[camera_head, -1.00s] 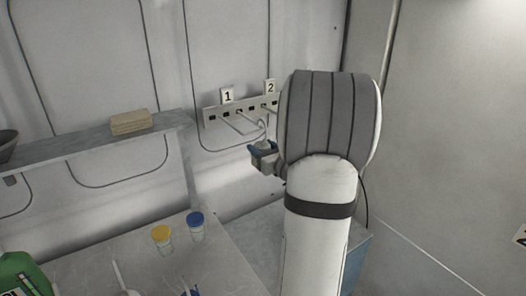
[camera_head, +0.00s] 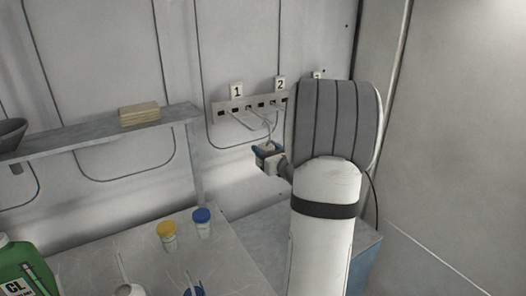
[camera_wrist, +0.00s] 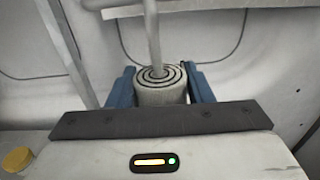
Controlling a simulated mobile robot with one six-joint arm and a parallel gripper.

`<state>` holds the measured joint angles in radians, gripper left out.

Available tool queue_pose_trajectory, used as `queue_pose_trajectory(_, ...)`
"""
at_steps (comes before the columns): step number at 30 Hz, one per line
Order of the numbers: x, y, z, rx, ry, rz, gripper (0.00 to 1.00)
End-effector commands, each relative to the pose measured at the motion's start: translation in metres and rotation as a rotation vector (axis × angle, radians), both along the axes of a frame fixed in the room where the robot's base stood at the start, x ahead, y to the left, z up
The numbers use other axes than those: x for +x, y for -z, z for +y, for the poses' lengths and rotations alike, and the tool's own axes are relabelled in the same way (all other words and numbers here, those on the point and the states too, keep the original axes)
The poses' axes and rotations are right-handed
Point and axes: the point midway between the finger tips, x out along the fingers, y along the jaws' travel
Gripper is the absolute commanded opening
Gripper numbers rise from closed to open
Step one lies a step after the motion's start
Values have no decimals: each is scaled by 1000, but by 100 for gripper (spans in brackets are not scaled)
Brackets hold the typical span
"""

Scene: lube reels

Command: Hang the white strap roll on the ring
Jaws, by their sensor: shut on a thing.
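The white strap roll (camera_wrist: 160,97), with dark spiral lines on its end face, sits between the blue fingers of my gripper (camera_wrist: 160,84) in the wrist view. My gripper is shut on it. A light grey rod (camera_wrist: 153,38) comes down from the top of the wrist view to the middle of the roll's face. I cannot tell whether it enters the roll or only passes in front. In the head view my gripper (camera_head: 268,152) is just below the wall rack (camera_head: 226,110), and a thin grey curved piece (camera_head: 272,128) shows above it; the roll is hard to make out there.
The rack has prongs and number plates 1 (camera_head: 236,90) and 2 (camera_head: 280,84); my arm hides its right part. A shelf (camera_head: 85,138) with a tan block (camera_head: 139,113) is at left. Below are yellow-lidded (camera_head: 167,230) and blue-lidded (camera_head: 202,216) jars and a green jug (camera_head: 20,270).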

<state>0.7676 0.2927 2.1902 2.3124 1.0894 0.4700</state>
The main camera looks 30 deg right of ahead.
Motion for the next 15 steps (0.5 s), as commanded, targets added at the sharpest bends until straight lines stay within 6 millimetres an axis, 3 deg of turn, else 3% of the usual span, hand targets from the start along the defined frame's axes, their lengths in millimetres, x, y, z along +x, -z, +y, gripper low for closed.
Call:
queue_pose_trajectory(7, 0, -1, 0, -1, 0, -1, 18)
queue_pose_trajectory(8, 0, -1, 0, -1, 1, -1, 49)
queue_pose_trajectory(15, 0, 0, -1, -1, 1, -1, 69)
